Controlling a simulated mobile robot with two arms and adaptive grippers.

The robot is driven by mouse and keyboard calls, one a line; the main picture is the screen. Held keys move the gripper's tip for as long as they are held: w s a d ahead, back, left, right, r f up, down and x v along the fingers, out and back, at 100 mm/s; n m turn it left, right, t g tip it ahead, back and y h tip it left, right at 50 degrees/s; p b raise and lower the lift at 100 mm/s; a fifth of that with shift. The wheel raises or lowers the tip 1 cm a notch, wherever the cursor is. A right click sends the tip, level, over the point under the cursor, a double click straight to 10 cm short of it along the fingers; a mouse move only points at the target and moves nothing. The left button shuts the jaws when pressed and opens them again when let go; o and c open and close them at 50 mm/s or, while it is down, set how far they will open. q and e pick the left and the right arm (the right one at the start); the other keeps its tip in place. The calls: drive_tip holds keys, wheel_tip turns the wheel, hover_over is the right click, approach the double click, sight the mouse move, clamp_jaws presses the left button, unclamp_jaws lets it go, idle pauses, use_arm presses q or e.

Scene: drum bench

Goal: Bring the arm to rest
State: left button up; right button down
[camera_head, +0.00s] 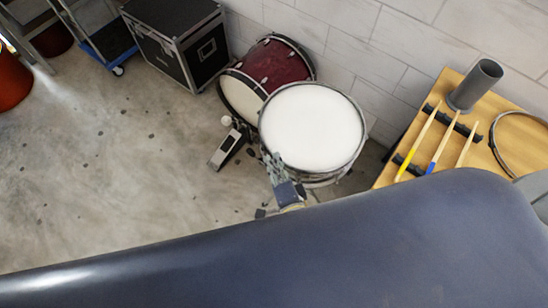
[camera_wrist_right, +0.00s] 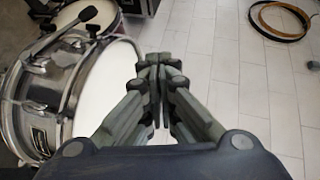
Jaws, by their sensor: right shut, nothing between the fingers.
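My right gripper (camera_head: 275,166) shows at the near left rim of the snare drum (camera_head: 312,125) in the head view. In the right wrist view my right gripper (camera_wrist_right: 157,68) is shut with nothing between its fingers. The white head of the snare drum (camera_wrist_right: 105,88) lies to the left of the fingers there. I cannot tell the exact gap between gripper and drum. My own large dark blue body part covers the bottom of the head view and hides what is below. My left gripper is not in view.
A red bass drum (camera_head: 275,65) with a pedal (camera_head: 228,148) stands behind the snare. A wooden table (camera_head: 487,158) at right holds several sticks on black rests, a grey cup (camera_head: 475,84) and a hoop (camera_head: 522,140). A black case (camera_head: 178,42) stands upper left. The left floor is mostly clear.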

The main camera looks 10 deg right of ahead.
drive_tip(key=shift+f, duration=0.1)
idle(0.4)
drive_tip(key=s+d+f+n+g+y+b, duration=0.1)
drive_tip(key=s+f+n+g+b, duration=0.3)
drive_tip(key=f, duration=1)
drive_tip(key=s+f+n+g+y+b, duration=0.1)
drive_tip(key=s+f+n+g+b, duration=0.15)
drive_tip(key=s+f+n, duration=0.8)
drive_tip(key=s+d+f+n+g+h+b, duration=0.1)
drive_tip(key=s+d+f+n+g+b, duration=0.1)
drive_tip(key=s+d+f+g, duration=0.2)
drive_tip(key=s+d+f+n+g+h+b, duration=0.1)
drive_tip(key=s+d+f+g, duration=0.3)
drive_tip(key=s+d+f, duration=0.5)
drive_tip(key=s+f+b, duration=0.1)
drive_tip(key=s+f, duration=0.3)
drive_tip(key=f, duration=0.5)
drive_tip(key=shift+s+d+f+n+h, duration=0.25)
drive_tip(key=shift+d+n+h, duration=0.1)
drive_tip(key=shift+h, duration=0.05)
